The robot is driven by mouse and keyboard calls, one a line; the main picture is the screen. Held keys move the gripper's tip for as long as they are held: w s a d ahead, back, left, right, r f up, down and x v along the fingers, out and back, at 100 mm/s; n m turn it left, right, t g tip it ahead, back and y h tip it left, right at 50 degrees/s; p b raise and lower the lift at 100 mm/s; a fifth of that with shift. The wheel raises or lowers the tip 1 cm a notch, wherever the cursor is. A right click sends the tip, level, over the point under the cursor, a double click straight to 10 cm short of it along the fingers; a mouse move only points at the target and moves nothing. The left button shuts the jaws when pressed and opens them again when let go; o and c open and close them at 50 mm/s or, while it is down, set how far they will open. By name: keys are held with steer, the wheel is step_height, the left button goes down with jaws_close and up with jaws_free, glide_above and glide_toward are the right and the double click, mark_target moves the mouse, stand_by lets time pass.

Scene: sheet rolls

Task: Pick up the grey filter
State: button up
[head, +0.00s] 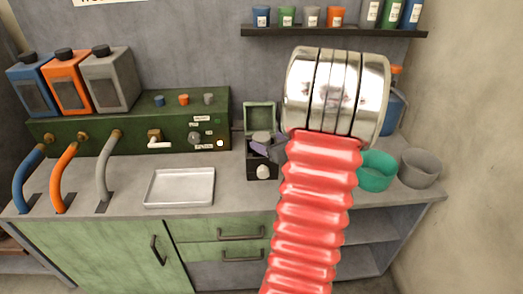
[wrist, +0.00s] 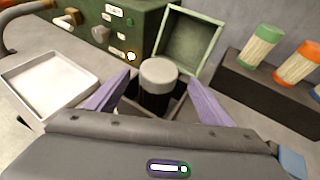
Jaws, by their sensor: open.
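A grey-capped filter (wrist: 158,72) with a dark body stands upright in a small open box (wrist: 182,106) in the wrist view. In the head view its grey cap (head: 262,137) shows just under the box's raised green lid (head: 260,117). My gripper (wrist: 158,84) is open, with one purple finger on each side of the filter. The fingers appear apart from it; whether either touches is unclear. In the head view my gripper (head: 264,147) is at the box, mostly hidden behind my red arm. The filter's lower part is hidden.
A dark stand (wrist: 250,88) holds green-capped (wrist: 260,45), orange-capped (wrist: 297,62) and blue-capped filters at the right. A white tray (head: 180,187) lies left of the box. A green machine (head: 130,122) stands behind. Teal (head: 376,172) and grey (head: 419,168) bins stand right.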

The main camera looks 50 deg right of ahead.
mark_target(261, 139)
steer(key=shift+x, duration=2.6)
steer(key=shift+a, duration=0.15)
steer(key=shift+c, duration=0.3)
steer(key=c, duration=1.3)
steer(key=shift+r, duration=0.1)
step_height(261, 139, up, 10)
steer(key=shift+f, duration=0.1)
